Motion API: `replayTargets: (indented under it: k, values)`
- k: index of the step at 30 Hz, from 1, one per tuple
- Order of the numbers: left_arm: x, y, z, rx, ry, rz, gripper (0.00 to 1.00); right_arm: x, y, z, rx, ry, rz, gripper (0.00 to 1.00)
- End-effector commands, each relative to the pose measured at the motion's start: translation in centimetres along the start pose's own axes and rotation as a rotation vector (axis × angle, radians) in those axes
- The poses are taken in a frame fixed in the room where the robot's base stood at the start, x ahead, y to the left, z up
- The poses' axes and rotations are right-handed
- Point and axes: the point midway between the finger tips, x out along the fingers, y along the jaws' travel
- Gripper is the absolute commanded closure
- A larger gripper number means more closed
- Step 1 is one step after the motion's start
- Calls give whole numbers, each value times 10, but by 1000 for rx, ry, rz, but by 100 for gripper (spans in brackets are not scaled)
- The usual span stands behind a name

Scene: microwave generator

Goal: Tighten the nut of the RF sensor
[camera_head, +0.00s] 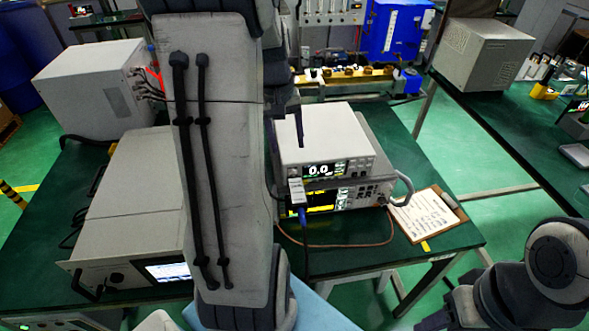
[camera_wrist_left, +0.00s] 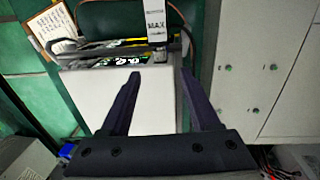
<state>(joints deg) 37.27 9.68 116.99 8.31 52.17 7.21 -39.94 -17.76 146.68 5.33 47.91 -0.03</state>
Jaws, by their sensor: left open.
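The RF sensor (camera_head: 297,190) is a small white labelled block at the front of the stacked instruments, with a blue cable or connector (camera_head: 303,213) below it. In the left wrist view the sensor (camera_wrist_left: 156,24) shows at the top with the word MAX. Its nut is too small or hidden to make out. My left gripper (camera_wrist_left: 160,74) is open and empty, its dark fingers over the pale top of the upper instrument (camera_head: 322,138), apart from the sensor. My right arm shows at the lower right; its fingers do not show.
A lower instrument with a handle (camera_head: 402,188) supports the upper one. A clipboard (camera_head: 428,213) lies to the right on the green table (camera_head: 455,238). A large grey box (camera_head: 140,190) with a screen stands left. A brown cable (camera_head: 345,245) loops across the table's front.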

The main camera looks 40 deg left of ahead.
Motion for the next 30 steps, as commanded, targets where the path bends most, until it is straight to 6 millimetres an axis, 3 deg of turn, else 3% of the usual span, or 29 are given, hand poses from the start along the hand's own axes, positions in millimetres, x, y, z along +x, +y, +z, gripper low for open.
replayTargets:
  k: [16, 21, 29, 30]
  values:
    - [88, 0, 2, 0, -6, -2, 38, -6, 0, 0, 0, 0, 0, 50]
    - [100, 0, 1, 0, -1, -1, 38, -7, 0, 0, 0, 0, 0, 50]
    - [101, 0, 0, 0, 0, -1, 38, -7, 0, 0, 0, 0, 0, 50]
    - [101, 0, 1, 0, 0, -1, 41, -7, 0, 0, 0, 0, 0, 50]
